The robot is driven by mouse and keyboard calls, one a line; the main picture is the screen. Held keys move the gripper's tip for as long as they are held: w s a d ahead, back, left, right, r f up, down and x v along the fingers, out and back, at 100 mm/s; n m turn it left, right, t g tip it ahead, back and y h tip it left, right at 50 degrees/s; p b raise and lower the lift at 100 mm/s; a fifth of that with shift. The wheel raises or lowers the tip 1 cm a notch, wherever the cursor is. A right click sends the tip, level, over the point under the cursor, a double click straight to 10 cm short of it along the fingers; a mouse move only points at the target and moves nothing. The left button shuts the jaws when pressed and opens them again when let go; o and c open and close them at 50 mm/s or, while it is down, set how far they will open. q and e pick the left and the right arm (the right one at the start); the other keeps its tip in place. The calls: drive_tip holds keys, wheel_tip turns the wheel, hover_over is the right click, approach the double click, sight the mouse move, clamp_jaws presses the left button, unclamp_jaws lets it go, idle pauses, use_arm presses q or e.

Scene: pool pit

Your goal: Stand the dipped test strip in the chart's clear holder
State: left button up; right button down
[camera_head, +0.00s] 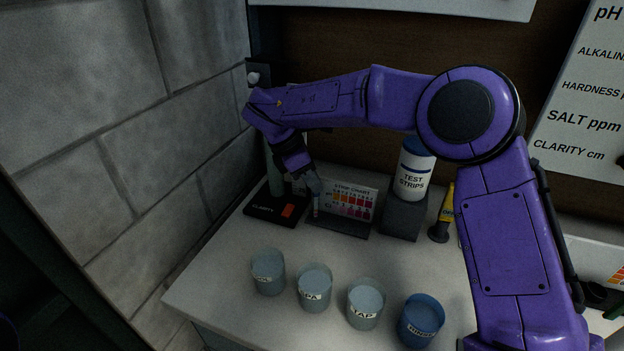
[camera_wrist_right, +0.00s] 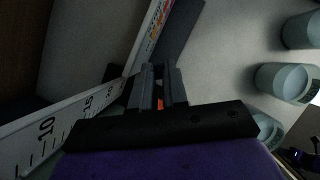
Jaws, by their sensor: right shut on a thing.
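My right gripper (camera_head: 314,184) is at the left end of the strip chart (camera_head: 352,199), pointing down. It is shut on the test strip (camera_head: 316,206), a thin pale piece showing below the fingers at the chart's left edge. In the right wrist view the fingers (camera_wrist_right: 158,82) are close together beside the chart's edge (camera_wrist_right: 152,30). The clear holder cannot be told apart from the strip and chart here, so I cannot tell whether the strip is inside it. My left gripper is not in view.
Cups stand along the front: two pale ones (camera_head: 268,272) (camera_head: 314,288), a TAP cup (camera_head: 364,303) and a blue rinse cup (camera_head: 420,322). The clarity stand (camera_head: 262,210) is left of the chart. The TEST STRIPS bottle (camera_head: 413,172) stands right of it. Counter between chart and cups is clear.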

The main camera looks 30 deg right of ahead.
drive_tip(key=shift+f, duration=0.2)
drive_tip(key=c, duration=1.1)
unclamp_jaws()
drive_tip(key=shift+r+p, duration=1.95)
drive_tip(key=shift+r, duration=1.6)
